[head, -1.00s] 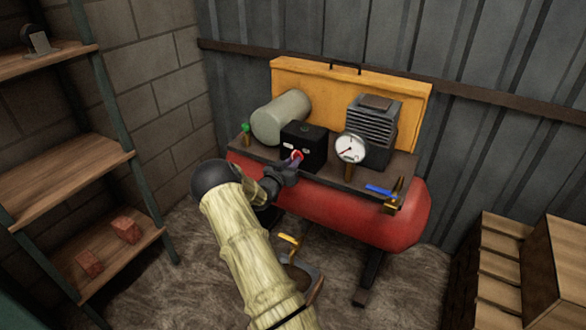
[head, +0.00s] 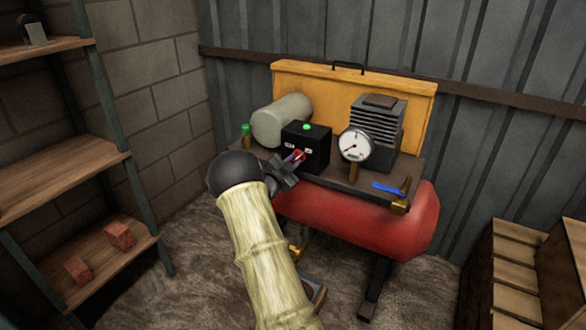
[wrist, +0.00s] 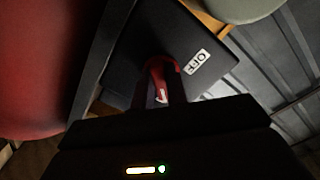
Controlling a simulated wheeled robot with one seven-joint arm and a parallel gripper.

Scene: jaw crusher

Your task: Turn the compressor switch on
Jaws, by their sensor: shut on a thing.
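The compressor switch is a red knob (head: 298,156) on the front of a black box (head: 318,150) on the compressor. A bright green lamp (head: 306,127) shows on top of the box. My gripper (head: 292,165) is at the box front, shut on the red knob. In the wrist view the red knob (wrist: 161,78) sits between the fingers of my gripper (wrist: 160,92), with a white mark on it. An OFF label (wrist: 198,61) shows beside it; the other label is hidden there. The knob's exact angle is hard to tell in the head view.
The compressor has a red tank (head: 350,215), a white gauge (head: 355,145), a blue-handled valve (head: 389,189) and a yellow panel (head: 345,90) behind. Wooden shelves (head: 65,185) stand at left, wooden crates (head: 515,275) at right. The floor between has some free room.

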